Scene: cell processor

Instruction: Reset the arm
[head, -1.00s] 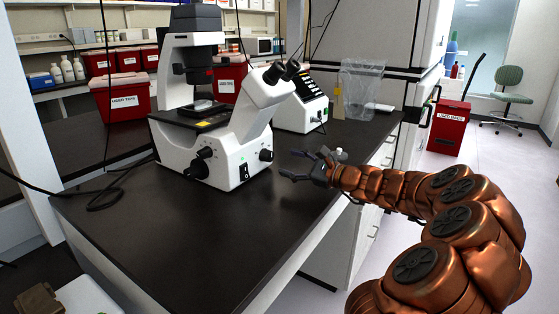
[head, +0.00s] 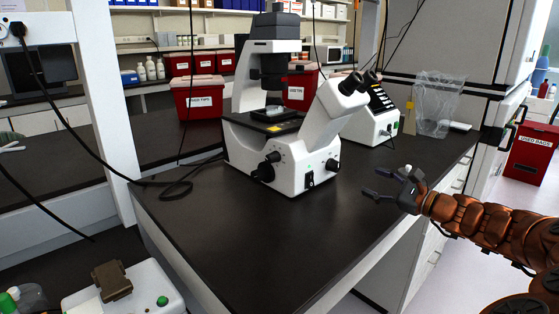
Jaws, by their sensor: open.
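My gripper (head: 371,182) is at the right of the head view, over the right edge of the dark bench (head: 300,240). Its fingers point left and are apart, with nothing between them. My copper-coloured arm (head: 480,222) reaches in from the lower right. A small white piece shows beside the gripper; I cannot tell whether it belongs to it. The white microscope (head: 318,150) stands upright on the bench, left of the gripper and apart from it.
A white device (head: 385,120) and a clear bag (head: 438,105) stand behind the gripper. Red bins (head: 198,98) stand at the back. A white machine with a green button (head: 135,290) is at lower left. The front of the bench is clear.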

